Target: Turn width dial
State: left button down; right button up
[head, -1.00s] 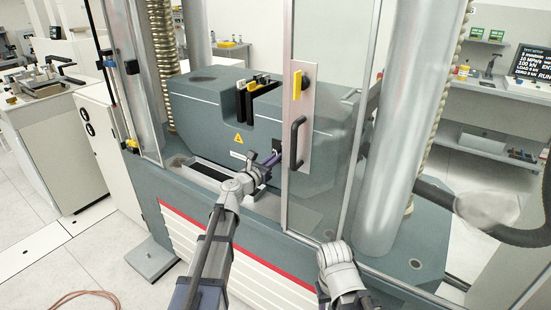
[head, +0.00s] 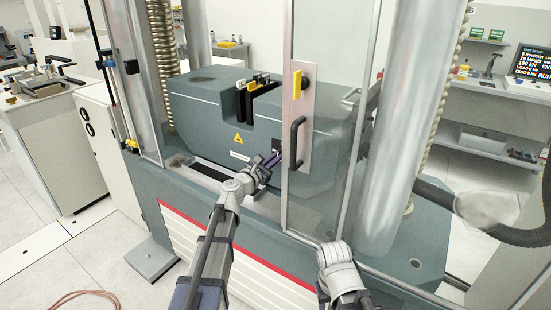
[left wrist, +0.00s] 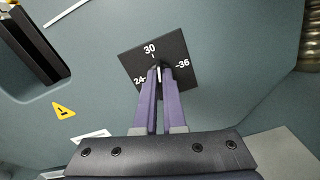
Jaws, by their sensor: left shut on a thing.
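The width dial's black plate (left wrist: 178,56) is in the left wrist view, on the grey-green machine front, with marks 24, 30 and 36. In the head view the plate (head: 278,144) is a small dark patch beside the door frame. My left gripper (left wrist: 159,72) has its two purple fingers closed on the dial's knob (left wrist: 158,72), which they mostly hide. A light strip between the fingertips points roughly toward 30; the exact setting is hard to read. In the head view my left gripper (head: 272,160) reaches the front from below. My right gripper is out of view.
A clear door with a metal frame and black handle (head: 297,142) stands just right of the dial. Thick columns (head: 400,120) flank the machine. A slot with black and yellow-topped parts (head: 262,92) opens above the dial. A yellow warning triangle (left wrist: 63,110) is left of it.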

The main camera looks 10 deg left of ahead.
pick_arm(q)
jog(key=shift+s+d+f+m, duration=0.1)
jog(key=shift+m, duration=3.45)
jog(key=shift+d+f+m, duration=0.1)
jog(key=shift+m, duration=3.75)
jog(key=c, duration=1)
grip_release()
jog(key=v, duration=0.7)
jog(key=shift+s+a, duration=0.15)
jog(key=shift+s, duration=0.2)
